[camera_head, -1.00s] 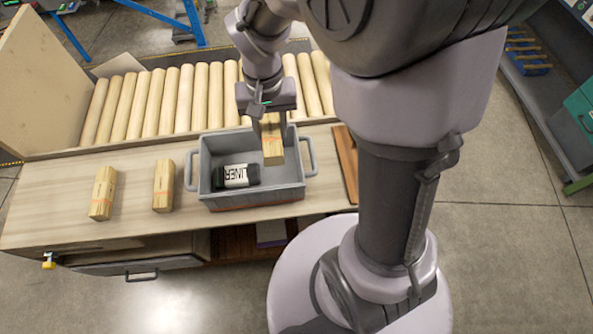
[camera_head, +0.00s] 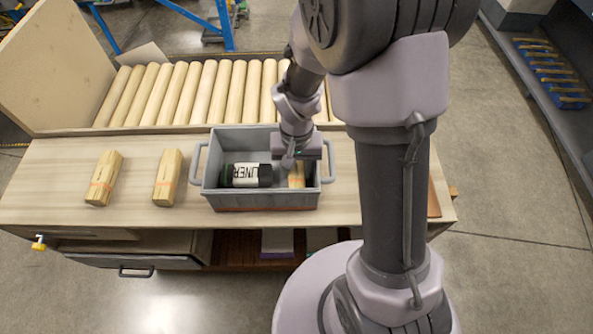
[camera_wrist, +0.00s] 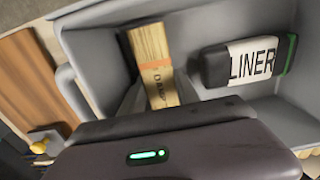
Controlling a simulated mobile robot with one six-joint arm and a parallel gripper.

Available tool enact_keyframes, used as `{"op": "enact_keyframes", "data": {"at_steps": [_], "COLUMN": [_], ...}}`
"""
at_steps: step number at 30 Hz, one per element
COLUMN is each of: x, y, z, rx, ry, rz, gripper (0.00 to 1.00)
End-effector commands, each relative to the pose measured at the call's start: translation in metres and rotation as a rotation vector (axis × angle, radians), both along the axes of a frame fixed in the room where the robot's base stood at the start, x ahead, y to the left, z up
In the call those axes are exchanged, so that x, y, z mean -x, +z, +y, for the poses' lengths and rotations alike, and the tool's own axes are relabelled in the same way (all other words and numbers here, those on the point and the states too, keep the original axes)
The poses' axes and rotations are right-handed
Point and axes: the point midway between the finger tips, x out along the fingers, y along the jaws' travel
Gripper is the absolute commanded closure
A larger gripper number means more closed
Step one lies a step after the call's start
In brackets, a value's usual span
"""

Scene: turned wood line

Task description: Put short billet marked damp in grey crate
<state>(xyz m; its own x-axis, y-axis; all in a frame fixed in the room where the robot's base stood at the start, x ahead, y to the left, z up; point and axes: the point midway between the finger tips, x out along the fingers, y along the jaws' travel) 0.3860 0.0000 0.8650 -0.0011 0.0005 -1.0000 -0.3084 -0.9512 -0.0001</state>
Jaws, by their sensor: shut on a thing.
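The short billet marked damp (camera_wrist: 157,62) is a pale wood block with an orange band and dark lettering. In the head view the billet (camera_head: 297,177) is low inside the right part of the grey crate (camera_head: 262,201). My gripper (camera_head: 298,163) reaches down into the crate and is shut on the billet, with the fingertips largely hidden. In the wrist view the grey crate wall (camera_wrist: 85,58) surrounds the billet. Whether the billet touches the crate floor cannot be told.
A black roll labelled LINER (camera_head: 246,175) lies in the crate's left part, beside the billet. Two banded billets (camera_head: 104,178) and (camera_head: 168,178) lie on the bench to the left. Turned wooden rods (camera_head: 195,92) fill the trough behind. An open drawer (camera_head: 136,259) is below the bench.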

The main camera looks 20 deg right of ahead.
Motion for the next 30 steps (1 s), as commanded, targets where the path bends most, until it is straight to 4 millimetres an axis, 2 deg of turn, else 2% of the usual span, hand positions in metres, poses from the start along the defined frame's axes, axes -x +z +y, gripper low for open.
{"op": "enact_keyframes", "data": {"at_steps": [7, 8, 9, 17, 19, 22, 27, 30], "x": [0.0, 0.0, 0.0, 0.0, 0.0, -0.001, -0.001, -0.001], "y": [-0.003, -0.001, -0.001, 0.0, 0.007, 0.031, 0.083, 0.105], "z": [0.0, 0.0, 0.0, 0.0, 0.0, 0.0, 0.0, 0.0], "rx": [0.0, 0.0, 0.0, 0.0, 0.0, 0.0, 0.0, 0.0], "ry": [0.0, 0.0, 0.0, 0.0, 0.0, -0.001, -0.001, 0.0], "rz": [0.0, 0.0, 0.0, 0.0, -0.001, -0.003, -0.004, -0.003], "gripper": [1.0, 0.56, 0.53, 0.53, 0.53, 0.53, 0.53, 0.53]}}
